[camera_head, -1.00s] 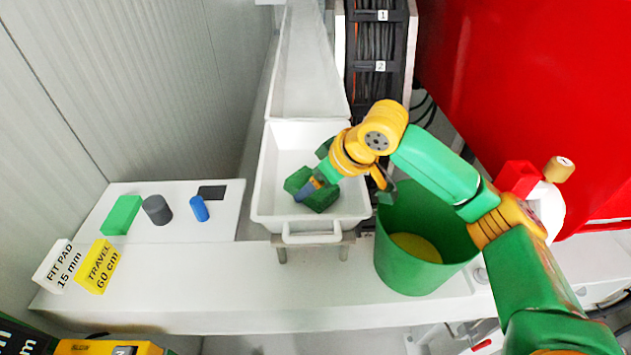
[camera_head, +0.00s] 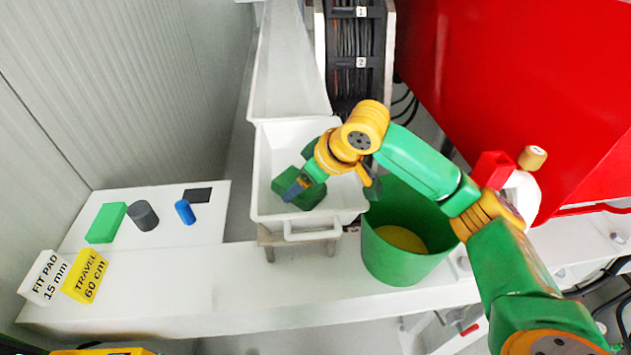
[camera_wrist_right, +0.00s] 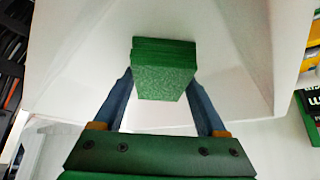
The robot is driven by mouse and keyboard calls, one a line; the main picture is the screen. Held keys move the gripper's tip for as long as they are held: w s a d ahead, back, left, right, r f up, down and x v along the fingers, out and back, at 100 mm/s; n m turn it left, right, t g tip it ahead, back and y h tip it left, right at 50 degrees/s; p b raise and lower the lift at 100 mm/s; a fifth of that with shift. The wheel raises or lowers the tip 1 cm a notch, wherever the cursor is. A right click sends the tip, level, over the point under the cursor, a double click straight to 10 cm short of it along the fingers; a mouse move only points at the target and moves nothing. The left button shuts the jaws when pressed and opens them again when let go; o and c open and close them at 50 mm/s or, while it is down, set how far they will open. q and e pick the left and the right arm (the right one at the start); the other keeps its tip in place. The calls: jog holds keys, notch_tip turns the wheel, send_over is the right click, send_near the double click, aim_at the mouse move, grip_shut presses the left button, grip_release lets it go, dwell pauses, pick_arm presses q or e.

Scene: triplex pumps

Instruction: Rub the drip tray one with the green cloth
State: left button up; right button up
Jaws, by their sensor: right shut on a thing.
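The drip tray (camera_head: 260,175) is a white, deep, open tray with a front handle, in the middle of the head view. Its pale sloping walls also fill much of the right wrist view (camera_wrist_right: 235,50). My right gripper (camera_head: 297,189) reaches down into the tray from the right. It is shut on the green cloth (camera_head: 314,197), a dark green block-like pad inside the tray. In the right wrist view the cloth (camera_wrist_right: 165,72) sits between the two grey-blue fingers. I cannot tell whether the cloth touches the tray floor. My left gripper is out of view.
A green bucket (camera_head: 385,268) with a yellow bottom stands right of the tray. A white board (camera_head: 150,238) at left holds a green block (camera_head: 106,222), a grey cylinder (camera_head: 143,215) and a blue cylinder (camera_head: 185,212). A red housing (camera_head: 510,80) bounds the right.

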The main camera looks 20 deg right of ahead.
jog(key=shift+a, duration=0.25)
jog(key=shift+w+r, duration=0.15)
jog(key=shift+r, duration=2.85)
jog(key=shift+r, duration=1.5)
